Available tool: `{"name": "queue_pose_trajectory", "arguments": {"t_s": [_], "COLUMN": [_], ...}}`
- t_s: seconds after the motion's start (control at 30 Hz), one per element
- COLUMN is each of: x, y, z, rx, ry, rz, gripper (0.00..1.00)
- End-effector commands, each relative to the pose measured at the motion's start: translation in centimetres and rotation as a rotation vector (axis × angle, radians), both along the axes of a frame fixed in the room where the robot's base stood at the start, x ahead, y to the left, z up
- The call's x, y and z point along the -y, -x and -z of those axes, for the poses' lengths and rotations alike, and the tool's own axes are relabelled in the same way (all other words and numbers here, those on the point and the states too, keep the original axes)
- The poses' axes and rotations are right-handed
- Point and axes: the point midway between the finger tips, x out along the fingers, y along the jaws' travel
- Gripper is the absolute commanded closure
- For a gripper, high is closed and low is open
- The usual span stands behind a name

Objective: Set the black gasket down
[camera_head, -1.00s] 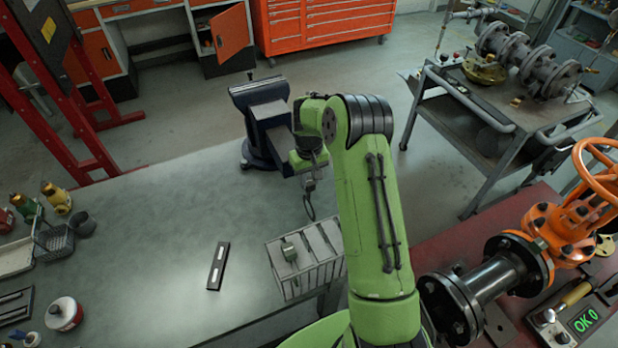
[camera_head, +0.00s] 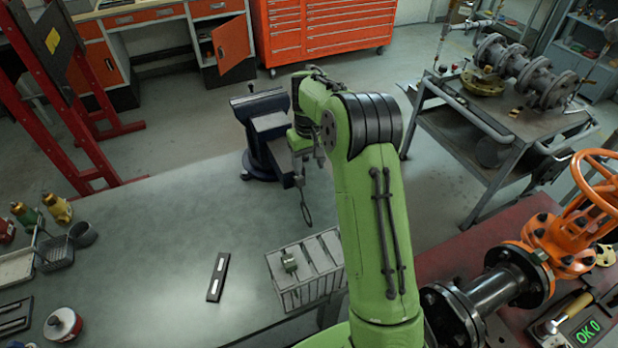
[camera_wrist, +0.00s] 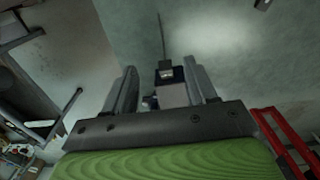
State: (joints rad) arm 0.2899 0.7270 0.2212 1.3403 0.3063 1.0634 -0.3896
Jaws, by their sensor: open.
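The black gasket (camera_head: 306,208) shows in the head view as a thin dark ring, seen nearly edge-on, just below my fingertips. I cannot tell whether it touches a finger or what it rests on. My gripper (camera_head: 307,164) is open over the far right part of the grey bench (camera_head: 165,235), in front of the blue vise (camera_head: 259,122). In the wrist view my two fingers (camera_wrist: 163,92) stand apart, with the vise (camera_wrist: 172,92) behind the gap. I cannot make out the gasket in that view.
A grey slotted rack (camera_head: 305,268) stands at the bench's right edge, near my arm. A dark flat bar (camera_head: 217,277) lies to its left. An orange valve (camera_head: 565,240) on black pipe stands at right. The bench's middle is mostly clear.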

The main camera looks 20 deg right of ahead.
Motion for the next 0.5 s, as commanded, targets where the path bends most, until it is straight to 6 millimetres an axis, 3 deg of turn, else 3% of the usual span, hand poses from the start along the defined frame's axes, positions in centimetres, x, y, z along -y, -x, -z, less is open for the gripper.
{"name": "queue_pose_trajectory", "arguments": {"t_s": [0.17,0.27,0.4,0.5], "x": [-0.3,-1.4,-3.9,-5.4], "y": [0.3,2.0,7.2,11.7], "z": [-2.2,-5.6,-11.6,-14.7], "rx": [0.009,0.048,0.139,0.209], "ry": [0.006,0.032,0.078,0.094], "rz": [-0.004,-0.017,-0.032,-0.031], "gripper": [0.44,0.44,0.44,0.44]}}
